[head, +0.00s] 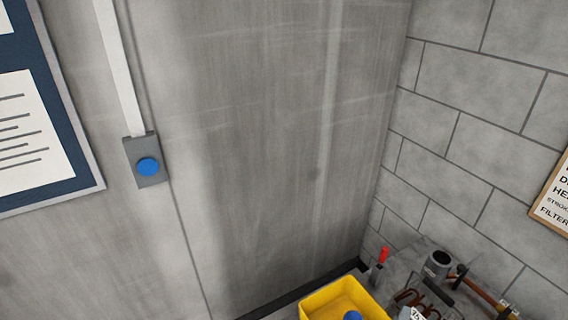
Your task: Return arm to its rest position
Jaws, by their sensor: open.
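My arm and gripper do not show in the head view. Copper-coloured tube pieces (421,298) lie at the bottom right, partly cut off by the frame edge. A longer copper-coloured tube or rod (486,294) slants near the brick wall beside them. The view is tilted, mostly onto the walls.
A yellow bin (318,300) with a blue item (352,316) in it stands at the bottom. A grey cylinder (438,264) and a red-topped item (383,256) are near the corner. A blue button box (148,167) and a framed notice (25,125) are on the left wall.

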